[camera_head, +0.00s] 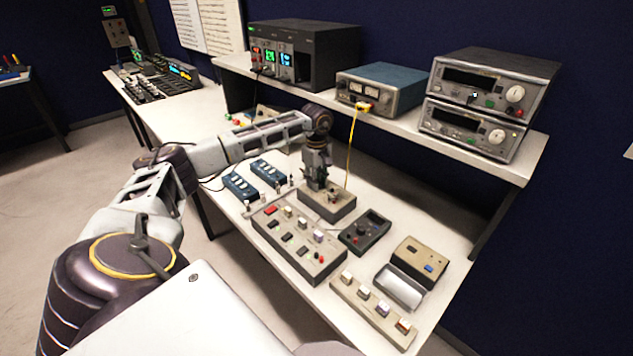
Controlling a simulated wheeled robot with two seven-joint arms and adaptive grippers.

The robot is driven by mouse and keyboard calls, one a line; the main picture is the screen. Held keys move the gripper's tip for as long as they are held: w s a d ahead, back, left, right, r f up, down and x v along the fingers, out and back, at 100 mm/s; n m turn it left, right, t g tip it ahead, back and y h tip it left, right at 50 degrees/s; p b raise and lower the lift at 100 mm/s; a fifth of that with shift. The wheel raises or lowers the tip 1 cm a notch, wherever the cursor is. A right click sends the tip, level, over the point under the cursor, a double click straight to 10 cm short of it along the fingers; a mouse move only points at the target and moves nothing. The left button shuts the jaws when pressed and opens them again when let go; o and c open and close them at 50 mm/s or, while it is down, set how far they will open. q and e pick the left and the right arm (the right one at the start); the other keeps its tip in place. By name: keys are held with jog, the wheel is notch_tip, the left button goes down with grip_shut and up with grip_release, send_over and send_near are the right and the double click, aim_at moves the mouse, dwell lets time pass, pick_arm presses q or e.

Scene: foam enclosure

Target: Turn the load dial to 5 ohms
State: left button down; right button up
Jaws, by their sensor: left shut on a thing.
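My left arm reaches in from the left, and its left gripper (318,184) points down onto the top of a small grey-brown box (338,209) on the bench. The gripper is shut on the load dial on that box. Its fingers hide the dial, and any scale marks are too small to read. A yellow cable (351,140) runs from the shelf down to the area behind this box. My right gripper is not in view.
A wide panel with buttons (322,270) lies in front of the box. A dark box with a knob (362,237) sits to its right. Blue switch strips (240,186) lie left. A shelf (395,115) carries a blue meter (381,88) and stacked instruments (494,80).

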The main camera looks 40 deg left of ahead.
pick_arm(q)
jog(key=shift+r, duration=0.15)
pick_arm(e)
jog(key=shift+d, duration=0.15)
pick_arm(q)
jog(key=c, duration=1.2)
grip_release()
jog(key=shift+r, duration=5.9)
jog(key=shift+r, duration=0.1)
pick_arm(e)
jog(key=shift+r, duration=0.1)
pick_arm(q)
jog(key=shift+r+p, duration=4.65)
jog(key=shift+p, duration=0.05)
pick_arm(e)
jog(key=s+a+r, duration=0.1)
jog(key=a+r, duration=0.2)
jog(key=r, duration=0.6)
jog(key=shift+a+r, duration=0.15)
